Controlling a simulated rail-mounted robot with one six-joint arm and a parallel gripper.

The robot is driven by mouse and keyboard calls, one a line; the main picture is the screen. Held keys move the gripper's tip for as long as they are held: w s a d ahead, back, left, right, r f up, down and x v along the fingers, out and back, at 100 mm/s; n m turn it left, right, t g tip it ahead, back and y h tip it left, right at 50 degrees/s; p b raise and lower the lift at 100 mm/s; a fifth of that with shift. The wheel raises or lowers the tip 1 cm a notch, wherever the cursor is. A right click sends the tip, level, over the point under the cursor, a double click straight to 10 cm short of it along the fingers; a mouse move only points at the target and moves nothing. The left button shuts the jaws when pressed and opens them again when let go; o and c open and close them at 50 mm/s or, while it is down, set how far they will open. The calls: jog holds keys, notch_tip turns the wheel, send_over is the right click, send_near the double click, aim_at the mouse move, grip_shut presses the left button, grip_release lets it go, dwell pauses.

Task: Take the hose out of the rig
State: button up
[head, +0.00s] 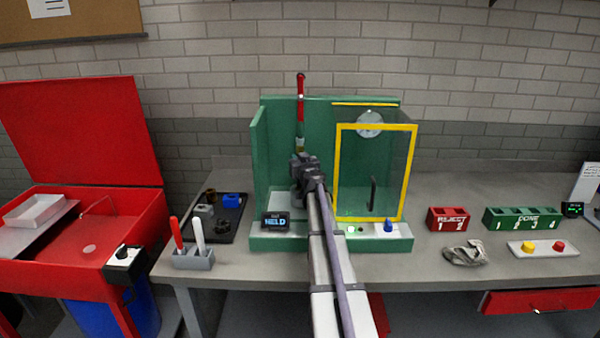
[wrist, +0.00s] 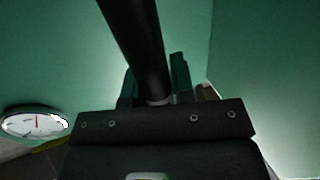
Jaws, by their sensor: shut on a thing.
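The rig (head: 275,130) is a green housing with a yellow-framed clear door on its right side. The hose (head: 301,112) stands upright in the rig's left bay, with red and dark sections and a brass-coloured part low down. In the wrist view the hose (wrist: 137,45) is a thick black tube that runs up from between the jaws. My gripper (head: 302,163) is in front of the left bay and shut on the hose; it also shows in the wrist view (wrist: 160,100). My gripper hides the hose's lower end, so I cannot tell whether it is seated.
A display (head: 276,222) reading "HELD" is at the rig's front left. A round gauge (head: 369,123) sits behind the door's top. A black tray (head: 218,217) with small parts lies left; red (head: 451,219) and green (head: 521,218) racks and a crumpled rag (head: 464,252) lie right.

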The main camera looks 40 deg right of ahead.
grip_shut()
